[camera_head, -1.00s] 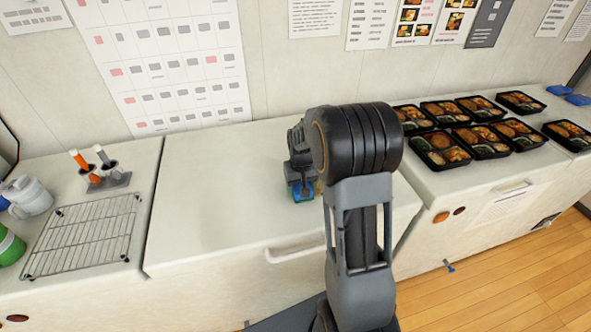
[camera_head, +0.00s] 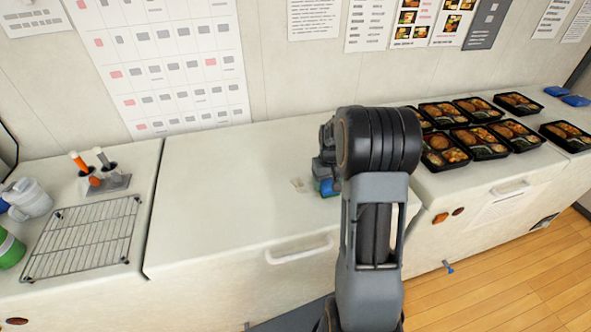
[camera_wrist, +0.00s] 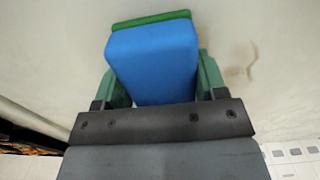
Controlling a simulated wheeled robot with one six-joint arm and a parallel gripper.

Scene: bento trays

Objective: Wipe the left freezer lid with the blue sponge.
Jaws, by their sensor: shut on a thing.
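The blue sponge (camera_head: 328,187) has a green layer on one face, and it fills the middle of the wrist view (camera_wrist: 152,60). My gripper (camera_head: 325,168) is shut on it, with a green finger on each side in the wrist view. The sponge is at the right part of the white freezer lid (camera_head: 220,195) with the front handle, low over or touching it; I cannot tell which. A faint brownish smudge (camera_head: 297,186) lies on this lid just left of the sponge; it also shows in the wrist view (camera_wrist: 243,62). My arm hides the lid's right end.
Several bento trays (camera_head: 480,140) stand on the right freezer, beyond my arm. The lid's left and middle are clear.

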